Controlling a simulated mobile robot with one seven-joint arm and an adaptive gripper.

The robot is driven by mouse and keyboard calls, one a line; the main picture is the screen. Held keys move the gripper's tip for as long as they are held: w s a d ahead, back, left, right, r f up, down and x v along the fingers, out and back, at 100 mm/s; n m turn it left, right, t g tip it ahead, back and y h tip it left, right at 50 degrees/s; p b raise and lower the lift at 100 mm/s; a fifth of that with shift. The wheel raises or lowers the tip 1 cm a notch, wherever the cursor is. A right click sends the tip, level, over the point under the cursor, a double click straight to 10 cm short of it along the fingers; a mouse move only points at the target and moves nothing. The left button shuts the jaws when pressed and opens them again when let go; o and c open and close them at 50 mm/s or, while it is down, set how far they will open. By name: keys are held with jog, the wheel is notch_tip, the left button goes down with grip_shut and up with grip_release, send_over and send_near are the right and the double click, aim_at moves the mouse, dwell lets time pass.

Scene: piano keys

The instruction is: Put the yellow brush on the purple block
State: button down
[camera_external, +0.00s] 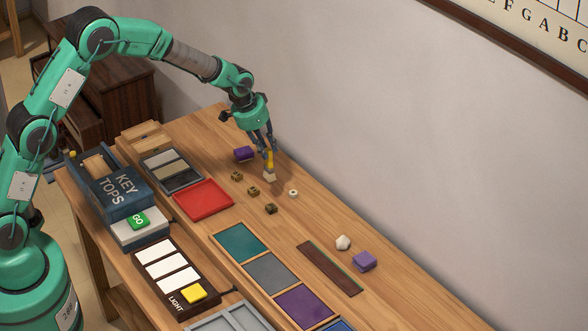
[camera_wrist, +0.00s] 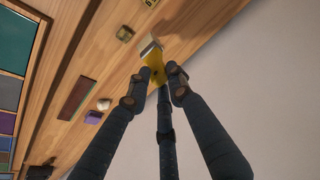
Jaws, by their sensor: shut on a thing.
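My gripper (camera_external: 268,143) is shut on the yellow brush (camera_external: 270,159), which hangs upright with its pale bristles down. I cannot tell if the bristles touch the table. The brush also shows in the wrist view (camera_wrist: 155,63) between my fingers. A dark purple block (camera_external: 244,154) lies just left of the brush. A lighter purple block (camera_external: 364,261) lies farther off at the lower right, and shows in the wrist view (camera_wrist: 94,117).
Several small brown pieces (camera_external: 253,191) and a white ring (camera_external: 293,193) lie near the brush. A white stone (camera_external: 343,242) sits beside the lighter purple block. A dark strip (camera_external: 328,268) and a red tray (camera_external: 204,200) lie on the wooden table (camera_external: 420,301). The wall borders it.

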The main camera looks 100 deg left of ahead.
jog(key=s+a+b, duration=0.1)
jog(key=s+a, duration=0.2)
jog(key=s, duration=0.7)
jog(key=s+a+b, duration=0.1)
jog(key=s+a, duration=0.3)
jog(key=s, duration=0.7)
jog(key=shift+f+n+y, duration=0.3)
jog(key=shift+f+n, duration=0.1)
jog(key=shift+w+a, duration=0.1)
jog(key=w+a+f+b, duration=0.1)
jog(key=w+a+b, duration=0.1)
jog(key=w+a, duration=0.6)
jog(key=a, duration=0.5)
jog(key=shift+a+f, duration=0.3)
jog(key=shift+f+b, duration=0.5)
jog(key=shift+f, duration=1.2)
jog(key=c, duration=1.5)
grip_release()
jog(key=shift+f, duration=0.1)
jog(key=shift+c, duration=0.2)
